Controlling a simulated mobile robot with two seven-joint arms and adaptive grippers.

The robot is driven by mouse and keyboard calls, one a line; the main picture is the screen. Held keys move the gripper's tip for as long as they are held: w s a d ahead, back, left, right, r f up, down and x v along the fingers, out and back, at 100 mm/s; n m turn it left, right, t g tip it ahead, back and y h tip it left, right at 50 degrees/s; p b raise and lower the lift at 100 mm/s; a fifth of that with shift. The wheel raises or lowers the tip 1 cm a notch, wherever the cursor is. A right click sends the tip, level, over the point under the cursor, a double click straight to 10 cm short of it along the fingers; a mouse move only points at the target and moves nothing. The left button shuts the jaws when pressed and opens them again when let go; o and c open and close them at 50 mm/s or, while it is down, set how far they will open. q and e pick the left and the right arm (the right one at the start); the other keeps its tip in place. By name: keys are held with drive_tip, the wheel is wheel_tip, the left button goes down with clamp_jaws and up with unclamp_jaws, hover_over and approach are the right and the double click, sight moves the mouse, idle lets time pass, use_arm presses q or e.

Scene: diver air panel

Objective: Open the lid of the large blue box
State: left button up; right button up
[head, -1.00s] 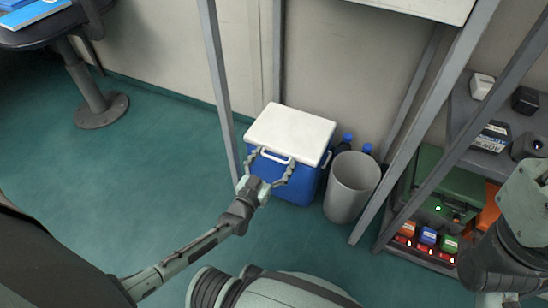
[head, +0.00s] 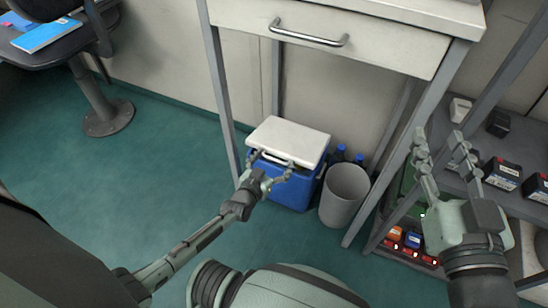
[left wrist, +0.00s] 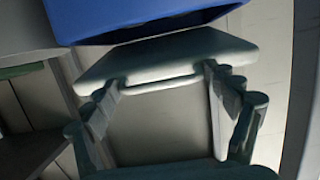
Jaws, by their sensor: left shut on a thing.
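The large blue box (head: 292,192) stands on the floor under the white bench. Its white lid (head: 290,138) has its front edge slightly raised, with a narrow dark gap below. My left gripper (head: 270,163) is at the lid's front and shut on its handle. In the left wrist view the gripper's fingers (left wrist: 162,82) are at the two ends of the lid's pale handle, with the blue body (left wrist: 150,18) above. My right gripper (head: 440,142) is open and empty, in front of the shelf at the right.
A grey bin (head: 345,195) stands close at the box's right, with blue-capped bottles (head: 339,152) behind it. The white bench drawer (head: 310,35) overhangs the box, with grey legs (head: 222,95) around it. A shelf (head: 520,195) holds several items.

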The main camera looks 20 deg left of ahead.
use_arm(q)
drive_tip(key=shift+w+r+p, duration=0.3)
drive_tip(key=shift+r+p, duration=0.2)
drive_tip(key=shift+r, duration=0.35)
use_arm(e)
drive_tip(key=s+d+f+g+h+p, duration=0.1)
drive_tip(key=s+d+f+g+h, duration=0.25)
drive_tip(key=d+f+g, duration=0.6)
use_arm(q)
drive_tip(key=r, duration=0.1)
drive_tip(key=w+r+p, duration=0.1)
drive_tip(key=r, duration=0.1)
drive_tip(key=shift+w+r+p, duration=0.3)
drive_tip(key=shift+w+p, duration=0.1)
drive_tip(key=shift+w+r+p, duration=0.65)
drive_tip(key=shift+r, duration=0.25)
drive_tip(key=shift+w+r, duration=0.2)
drive_tip(key=shift+r, duration=0.05)
use_arm(e)
drive_tip(key=s+d+f+m+g+h, duration=0.2)
drive_tip(key=s+d+f+g+h, duration=0.2)
drive_tip(key=s+d+f, duration=0.4)
drive_tip(key=shift+s+f, duration=0.75)
drive_tip(key=shift+s, duration=0.55)
drive_tip(key=shift+d, duration=0.1)
